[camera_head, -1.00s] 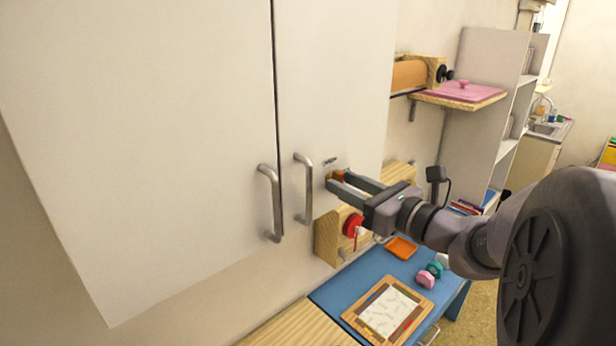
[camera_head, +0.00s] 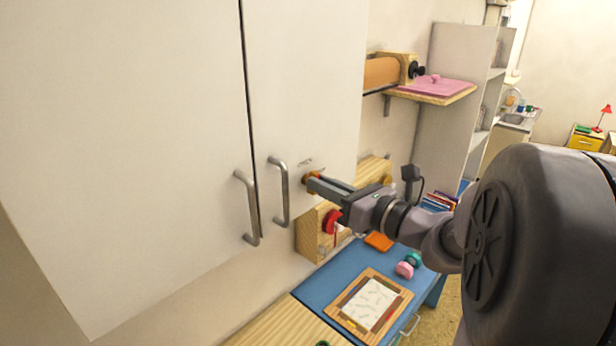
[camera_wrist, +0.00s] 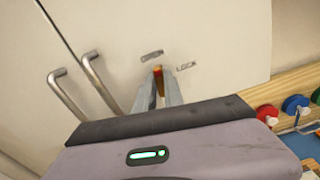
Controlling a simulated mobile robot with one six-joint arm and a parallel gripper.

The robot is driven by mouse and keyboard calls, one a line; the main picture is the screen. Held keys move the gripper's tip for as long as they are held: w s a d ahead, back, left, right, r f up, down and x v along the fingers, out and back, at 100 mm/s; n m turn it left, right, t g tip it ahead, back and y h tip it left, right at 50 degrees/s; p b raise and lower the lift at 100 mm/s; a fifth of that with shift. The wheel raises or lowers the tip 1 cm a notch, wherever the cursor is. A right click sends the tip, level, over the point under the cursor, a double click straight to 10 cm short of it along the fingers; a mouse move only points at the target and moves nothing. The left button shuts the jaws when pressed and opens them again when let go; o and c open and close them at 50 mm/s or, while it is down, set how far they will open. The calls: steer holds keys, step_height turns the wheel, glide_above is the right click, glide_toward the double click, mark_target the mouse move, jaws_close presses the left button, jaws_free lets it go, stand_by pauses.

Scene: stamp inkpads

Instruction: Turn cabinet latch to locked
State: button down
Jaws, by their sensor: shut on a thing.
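The cabinet latch (camera_head: 310,176) is a small orange piece on the right door of a white cabinet (camera_head: 310,80). My gripper (camera_head: 312,185) reaches in from the right, its fingers shut on the latch at the door face. In the wrist view, the latch (camera_wrist: 158,72) shows as a red and orange bit between the two grey fingers, which hide much of it. A LOCK label (camera_wrist: 187,66) is to its right, and another label (camera_wrist: 152,56), too blurred to read, is at its upper left. I cannot tell which way the latch points.
Two bar handles (camera_head: 281,192) (camera_head: 247,207) stand out left of the latch. Below are a wooden rack with a red round item (camera_head: 332,221) and a blue desk (camera_head: 318,287) with a framed sheet (camera_head: 369,306). A shelf with a pink board (camera_head: 436,86) is at the upper right.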

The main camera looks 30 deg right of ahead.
steer(key=shift+d+f+m+p, duration=0.1)
steer(key=shift+m+p, duration=3.75)
steer(key=shift+m, duration=0.1)
steer(key=shift+d+f+m+p, duration=0.1)
steer(key=shift+m+p, duration=3.7)
steer(key=shift+m, duration=0.45)
steer(key=c, duration=1.4)
jaws_free()
steer(key=shift+c, duration=0.2)
